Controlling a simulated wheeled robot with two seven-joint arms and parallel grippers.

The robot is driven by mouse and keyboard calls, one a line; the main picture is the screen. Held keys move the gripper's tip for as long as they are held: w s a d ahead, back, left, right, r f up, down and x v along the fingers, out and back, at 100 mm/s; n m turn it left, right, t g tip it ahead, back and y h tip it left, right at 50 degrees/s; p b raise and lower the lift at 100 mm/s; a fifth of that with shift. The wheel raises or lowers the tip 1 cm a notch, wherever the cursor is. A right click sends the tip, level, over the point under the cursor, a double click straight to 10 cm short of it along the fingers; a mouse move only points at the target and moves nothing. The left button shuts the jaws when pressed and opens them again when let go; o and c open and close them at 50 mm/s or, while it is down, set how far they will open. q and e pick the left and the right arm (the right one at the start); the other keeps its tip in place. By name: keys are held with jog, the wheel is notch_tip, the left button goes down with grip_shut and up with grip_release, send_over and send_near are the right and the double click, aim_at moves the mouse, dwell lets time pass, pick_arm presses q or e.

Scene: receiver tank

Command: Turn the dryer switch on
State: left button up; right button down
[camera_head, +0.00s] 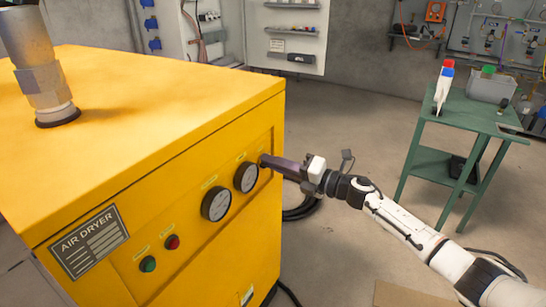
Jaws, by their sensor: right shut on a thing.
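The yellow air dryer (150,110) fills the left side of the head view. Its front panel carries a name plate, a green button (148,264), a red button (172,242) and two round gauges (215,204). My right gripper (266,161) reaches in from the right, its dark fingers touching the panel just right of the upper gauge. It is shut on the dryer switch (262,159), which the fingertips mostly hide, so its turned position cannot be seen. My left gripper is not in view.
A green cart (480,117) with a spray bottle (444,86) and a grey bin (490,87) stands at the right. A pipe (42,75) rises from the dryer's top. Black hose lies on the floor beside the dryer.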

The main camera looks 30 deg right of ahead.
jog(key=m+p, duration=0.2)
jog(key=m, duration=0.2)
jog(key=shift+f+m, duration=0.1)
jog(key=shift+m, duration=0.3)
dwell(0.4)
jog(key=c, duration=1.8)
grip_release()
jog(key=shift+c, duration=0.2)
jog(key=v, duration=1)
jog(key=shift+s, duration=0.15)
